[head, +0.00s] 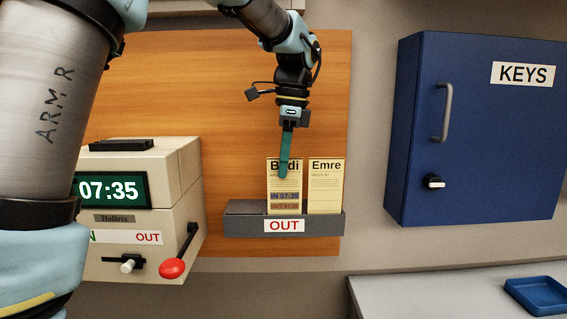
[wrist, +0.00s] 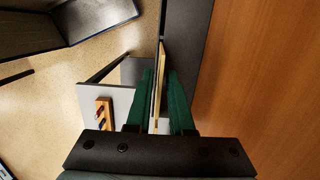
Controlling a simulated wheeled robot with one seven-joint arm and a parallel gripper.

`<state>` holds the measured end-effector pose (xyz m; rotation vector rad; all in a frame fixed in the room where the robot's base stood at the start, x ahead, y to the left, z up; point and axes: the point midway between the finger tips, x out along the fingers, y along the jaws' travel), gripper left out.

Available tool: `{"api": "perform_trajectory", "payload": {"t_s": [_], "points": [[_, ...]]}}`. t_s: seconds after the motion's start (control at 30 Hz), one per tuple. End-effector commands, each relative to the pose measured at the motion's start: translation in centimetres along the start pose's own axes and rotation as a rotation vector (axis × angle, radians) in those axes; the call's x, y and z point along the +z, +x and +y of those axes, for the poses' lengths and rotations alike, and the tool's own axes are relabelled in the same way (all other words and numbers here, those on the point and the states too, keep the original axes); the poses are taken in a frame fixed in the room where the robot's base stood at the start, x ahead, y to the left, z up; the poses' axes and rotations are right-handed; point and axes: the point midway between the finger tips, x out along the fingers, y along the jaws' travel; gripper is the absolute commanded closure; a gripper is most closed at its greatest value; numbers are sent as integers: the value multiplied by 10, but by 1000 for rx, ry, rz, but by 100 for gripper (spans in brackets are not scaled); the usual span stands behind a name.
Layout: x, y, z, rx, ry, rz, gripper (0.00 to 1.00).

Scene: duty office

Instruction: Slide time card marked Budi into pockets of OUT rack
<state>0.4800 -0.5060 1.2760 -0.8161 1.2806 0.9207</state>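The time card marked Budi (head: 273,203) stands upright in the OUT rack (head: 239,226), level with the Emre card (head: 325,185) to its right. Its lower end is hidden behind the rack's front. It has stamped IN and OUT lines. My gripper (head: 283,172) points down over the Budi card, with one green finger covering part of its face. In the wrist view the green fingers of my gripper (wrist: 161,74) stand on either side of a card's thin edge (wrist: 158,68), slightly open, with a narrow gap showing between them.
A time clock (head: 160,219) showing 07:35, with a red-knobbed lever (head: 173,267), stands left of the rack. A blue KEYS cabinet (head: 480,150) hangs at the right. A blue tray (head: 537,294) lies on the counter (head: 430,298) below. The wooden board (head: 215,90) above the rack is bare.

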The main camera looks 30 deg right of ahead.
Motion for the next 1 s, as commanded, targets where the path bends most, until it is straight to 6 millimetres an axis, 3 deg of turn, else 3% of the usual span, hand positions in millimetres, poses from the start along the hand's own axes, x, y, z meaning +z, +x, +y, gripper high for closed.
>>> {"api": "perform_trajectory", "payload": {"t_s": [0.13,0.47,0.8,1.0], "points": [[0,0,0,0,0,0,62],[0,-4,0,-2,0,1,62],[-1,-55,-1,-2,0,1,62],[0,-73,0,0,0,0,62]]}}
